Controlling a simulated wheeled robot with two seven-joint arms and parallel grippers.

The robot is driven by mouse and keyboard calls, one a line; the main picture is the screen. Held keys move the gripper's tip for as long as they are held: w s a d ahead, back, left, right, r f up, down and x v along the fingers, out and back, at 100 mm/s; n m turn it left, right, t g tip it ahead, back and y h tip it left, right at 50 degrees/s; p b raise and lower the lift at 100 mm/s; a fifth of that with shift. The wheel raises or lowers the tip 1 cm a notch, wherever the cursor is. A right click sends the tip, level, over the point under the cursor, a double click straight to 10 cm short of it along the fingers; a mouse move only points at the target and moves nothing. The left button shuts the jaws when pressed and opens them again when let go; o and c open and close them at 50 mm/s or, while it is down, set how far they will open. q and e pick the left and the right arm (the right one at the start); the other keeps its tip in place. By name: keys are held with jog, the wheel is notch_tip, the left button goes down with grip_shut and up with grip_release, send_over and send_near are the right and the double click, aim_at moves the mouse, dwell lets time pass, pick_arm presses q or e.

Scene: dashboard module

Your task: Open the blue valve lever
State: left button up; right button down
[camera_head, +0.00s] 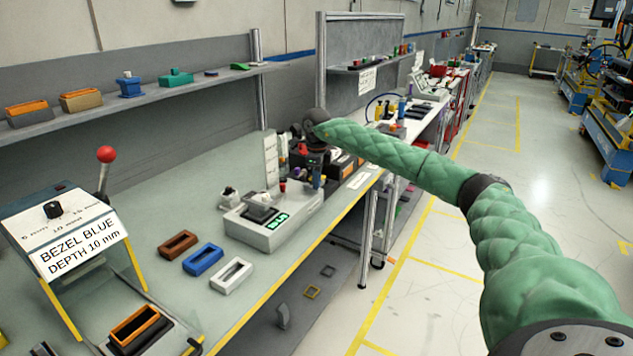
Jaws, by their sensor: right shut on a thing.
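My right arm comes in from the right in a green quilted sleeve and reaches over the bench. Its dark gripper (316,164) points down at the far end of the grey module with a green display (279,230). The gripper is shut on a small upright blue piece (317,178), which looks like the blue lever. The fingers are small and partly merge with dark parts behind, so the lever's exact angle is unclear. A red-topped piece (283,185) stands just left of it. My left gripper is not in view.
Brown, blue and white bezels (203,260) lie on the bench left of the module. A panel marked "BEZEL BLUE DEPTH 10 mm" (78,243) with a red-knobbed lever (105,155) stands at the left. A shelf (190,83) holds several coloured parts. The floor at right is clear.

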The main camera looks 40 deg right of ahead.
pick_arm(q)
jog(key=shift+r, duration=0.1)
pick_arm(e)
jog(key=shift+r, duration=0.1)
jog(key=c, duration=1.3)
grip_release()
jog(key=shift+c, duration=0.2)
